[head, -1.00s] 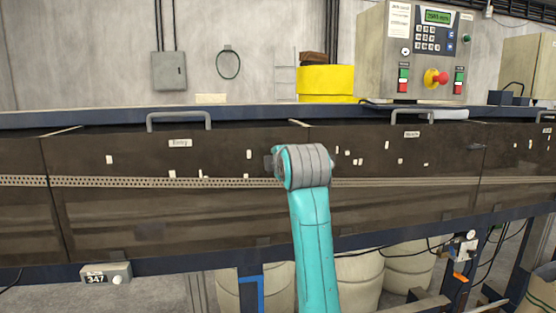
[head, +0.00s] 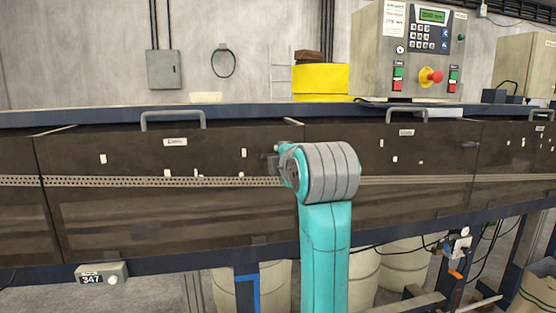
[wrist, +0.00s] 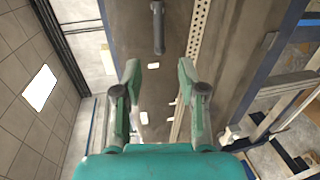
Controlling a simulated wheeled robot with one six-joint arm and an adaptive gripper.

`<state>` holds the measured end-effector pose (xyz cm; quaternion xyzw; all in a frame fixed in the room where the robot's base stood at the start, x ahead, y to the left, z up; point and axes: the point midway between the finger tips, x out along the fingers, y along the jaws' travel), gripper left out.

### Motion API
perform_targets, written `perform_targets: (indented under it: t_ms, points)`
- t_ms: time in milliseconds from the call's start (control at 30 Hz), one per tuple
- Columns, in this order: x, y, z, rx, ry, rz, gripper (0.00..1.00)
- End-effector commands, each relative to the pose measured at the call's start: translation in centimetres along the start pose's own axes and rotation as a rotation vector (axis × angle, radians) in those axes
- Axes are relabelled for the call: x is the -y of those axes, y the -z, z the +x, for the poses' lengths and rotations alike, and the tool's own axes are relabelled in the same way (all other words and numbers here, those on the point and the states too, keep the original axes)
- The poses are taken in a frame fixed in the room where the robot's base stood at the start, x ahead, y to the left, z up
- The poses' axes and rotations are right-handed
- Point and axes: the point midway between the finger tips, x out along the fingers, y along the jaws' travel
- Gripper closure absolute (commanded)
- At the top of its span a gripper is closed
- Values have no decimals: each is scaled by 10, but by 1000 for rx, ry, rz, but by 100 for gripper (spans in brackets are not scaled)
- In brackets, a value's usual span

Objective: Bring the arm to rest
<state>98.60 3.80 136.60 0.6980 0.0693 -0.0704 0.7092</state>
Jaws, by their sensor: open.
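My arm (head: 325,240) rises from the bottom of the head view, its teal link topped by a grey ribbed joint in front of the machine's dark panels. In the head view my gripper is mostly hidden behind that joint. In the wrist view my gripper (wrist: 158,78) is open, its two teal-grey fingers apart with nothing between them. Beyond them is the dark panel front (wrist: 160,75) of the machine, with a bar handle (wrist: 158,27) and a perforated strip (wrist: 199,28). The fingertips appear clear of the panel.
The long laminating machine (head: 130,222) spans the head view. A control box (head: 420,50) with a red emergency button (head: 430,77) stands behind it, beside a yellow container (head: 320,80). Pale barrels (head: 400,262) stand beneath. A small box marked 347 (head: 102,275) hangs at the lower left.

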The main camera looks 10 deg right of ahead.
Motion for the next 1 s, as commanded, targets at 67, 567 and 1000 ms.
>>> perform_targets:
  t_ms: [67, 567, 1000]
  points:
    - [0, 0, -8, 0, -2, 0, 59]
    - [2, 0, -16, 0, 1, 2, 59]
    - [135, -2, 16, 1, 18, 183, 59]
